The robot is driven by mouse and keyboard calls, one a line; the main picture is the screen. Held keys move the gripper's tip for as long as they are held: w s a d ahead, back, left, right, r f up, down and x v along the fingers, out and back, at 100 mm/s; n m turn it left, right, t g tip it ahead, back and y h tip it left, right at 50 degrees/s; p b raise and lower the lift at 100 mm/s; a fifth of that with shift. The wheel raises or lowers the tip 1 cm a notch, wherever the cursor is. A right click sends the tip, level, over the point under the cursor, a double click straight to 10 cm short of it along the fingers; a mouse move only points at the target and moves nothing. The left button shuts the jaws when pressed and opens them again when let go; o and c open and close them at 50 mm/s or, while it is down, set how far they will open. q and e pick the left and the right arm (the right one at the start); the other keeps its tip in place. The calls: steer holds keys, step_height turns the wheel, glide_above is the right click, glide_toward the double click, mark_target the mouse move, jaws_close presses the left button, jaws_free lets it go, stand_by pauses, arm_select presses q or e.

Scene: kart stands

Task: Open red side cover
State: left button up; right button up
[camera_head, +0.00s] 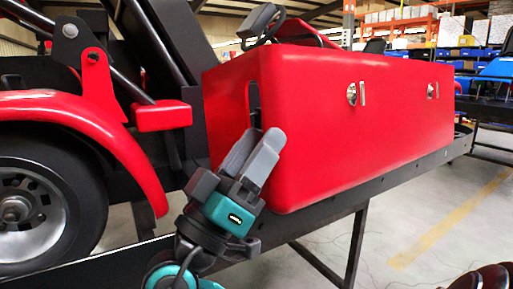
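The red side cover (335,125) is a long box-shaped panel on the side of the kart, in the middle and right of the head view. It sits closed. Two silver latches show on its face, a near one (352,94) and a far one (432,90). A tall dark slot (253,105) opens in its left end.
A black frame rail (400,175) runs under the cover on a stand leg (355,250). A wheel (35,215) under a red fender (75,105) is at left. A steering wheel (262,20) rises behind the cover. Floor at right (455,225) is clear.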

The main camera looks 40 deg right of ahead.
steer(key=v, duration=1.3)
steer(key=shift+g, duration=0.3)
steer(key=shift+w, duration=0.1)
